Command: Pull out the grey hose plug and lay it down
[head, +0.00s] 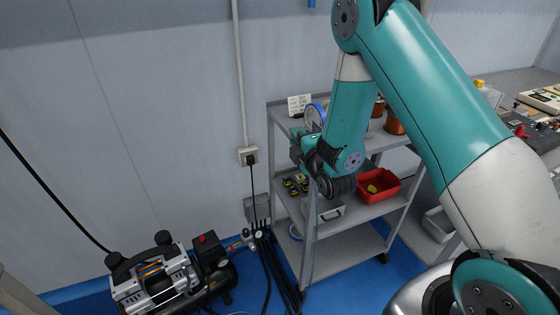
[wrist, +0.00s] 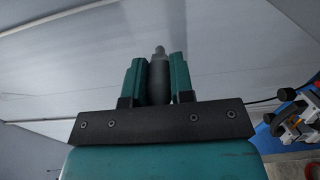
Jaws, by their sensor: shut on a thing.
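My gripper (wrist: 157,62) is shut on the grey hose plug (wrist: 159,82). The plug is a dark grey cylinder with a narrower, lighter tip that sticks out past the two teal fingers, and no socket shows around the tip. In the head view my gripper (head: 298,150) is in front of the left side of the grey shelf cart, at about the height between its top and middle shelves. The plug cannot be made out there.
The shelf cart (head: 283,104) stands against the wall, with a red bin (head: 378,186) on its middle shelf. An air compressor (head: 165,282) sits on the floor at lower left, with several black cables beside it. A wall outlet (head: 249,156) is left of my gripper.

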